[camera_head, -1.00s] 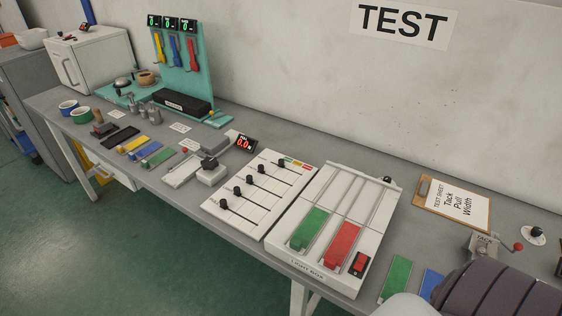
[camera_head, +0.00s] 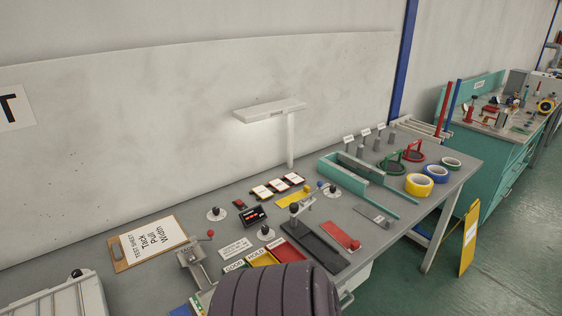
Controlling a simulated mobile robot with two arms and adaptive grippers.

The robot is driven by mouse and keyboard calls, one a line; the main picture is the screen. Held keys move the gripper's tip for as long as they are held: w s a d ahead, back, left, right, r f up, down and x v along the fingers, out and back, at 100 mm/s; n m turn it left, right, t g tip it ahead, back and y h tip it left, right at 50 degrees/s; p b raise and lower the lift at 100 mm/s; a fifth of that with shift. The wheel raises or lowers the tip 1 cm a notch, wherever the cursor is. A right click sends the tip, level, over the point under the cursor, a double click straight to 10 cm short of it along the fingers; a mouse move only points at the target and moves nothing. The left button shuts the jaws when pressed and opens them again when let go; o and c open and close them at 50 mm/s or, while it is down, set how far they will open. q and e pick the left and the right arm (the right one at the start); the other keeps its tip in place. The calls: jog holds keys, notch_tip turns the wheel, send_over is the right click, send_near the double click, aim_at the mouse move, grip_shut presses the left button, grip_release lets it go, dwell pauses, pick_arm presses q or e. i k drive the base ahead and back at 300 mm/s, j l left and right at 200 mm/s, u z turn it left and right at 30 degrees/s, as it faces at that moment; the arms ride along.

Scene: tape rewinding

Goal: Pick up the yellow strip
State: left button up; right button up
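A yellow strip (camera_head: 292,196) lies flat on the grey table, behind the lever device with a dark knob and in front of several small framed cards. Part of it is close to that device's arm. A dark ribbed part of my own arm shows at the bottom centre, in front of the table edge. Neither of my grippers is in view, so nothing shows of what they hold.
Sorting trays marked GOOD and HOLD (camera_head: 262,259) sit in front, partly hidden by my arm. A clipboard (camera_head: 148,243) lies at left. A red strip (camera_head: 341,236) lies on the right side. Tape rolls, including a yellow one (camera_head: 419,185), stand farther right. A yellow floor sign (camera_head: 469,238) stands beyond.

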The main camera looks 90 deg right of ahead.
aim_at(283, 203)
jog(key=z, duration=2.9)
